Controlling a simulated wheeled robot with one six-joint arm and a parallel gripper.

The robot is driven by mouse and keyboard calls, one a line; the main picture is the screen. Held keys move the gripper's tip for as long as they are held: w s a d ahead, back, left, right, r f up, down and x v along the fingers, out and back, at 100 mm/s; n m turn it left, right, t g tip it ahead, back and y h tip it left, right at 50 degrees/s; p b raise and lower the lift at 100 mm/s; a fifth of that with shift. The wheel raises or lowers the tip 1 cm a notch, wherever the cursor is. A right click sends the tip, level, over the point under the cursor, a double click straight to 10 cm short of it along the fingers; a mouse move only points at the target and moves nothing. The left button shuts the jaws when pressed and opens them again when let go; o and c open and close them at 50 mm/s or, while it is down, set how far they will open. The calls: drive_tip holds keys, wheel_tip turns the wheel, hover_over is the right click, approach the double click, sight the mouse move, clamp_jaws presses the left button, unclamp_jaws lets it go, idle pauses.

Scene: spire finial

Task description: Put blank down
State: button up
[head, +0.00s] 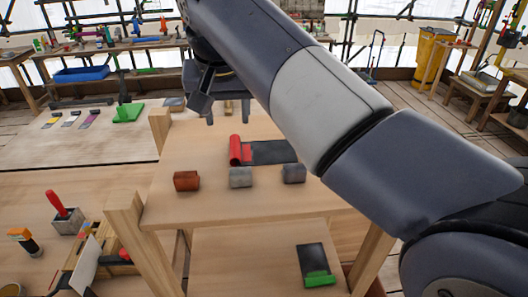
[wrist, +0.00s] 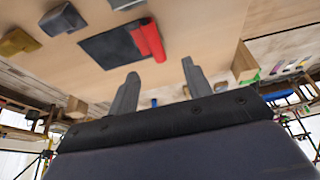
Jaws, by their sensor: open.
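My gripper (head: 228,115) is open and hangs over the far edge of the wooden table (head: 200,208). In the wrist view its two fingers (wrist: 160,82) are spread with nothing between them. On the table stand a copper-brown block (head: 186,180), a grey block (head: 241,177) and a dark blue-grey block (head: 294,173). The wrist view also shows a brass-coloured block (wrist: 18,42) beside the dark block (wrist: 62,18). I cannot tell which block is the blank. All these blocks are apart from the fingers.
A black mat (head: 272,152) with a red rolled end (head: 236,150) lies between the blocks and my gripper. Wooden posts (head: 125,222) rise at the table's corners. A black and green piece (head: 314,266) lies on the lower shelf. My arm covers the table's right side.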

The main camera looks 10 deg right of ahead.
sight(235, 145)
drive_tip(key=x, duration=0.4)
drive_tip(key=shift+d+p+x, duration=0.2)
drive_tip(key=shift+p+x, duration=0.1)
drive_tip(key=shift+x, duration=1.05)
drive_tip(key=shift+d+p+x, duration=0.2)
drive_tip(key=shift+p+x, duration=0.1)
drive_tip(key=shift+x, duration=1.05)
drive_tip(key=shift+s, duration=0.15)
drive_tip(key=shift+c, duration=0.5)
clamp_jaws()
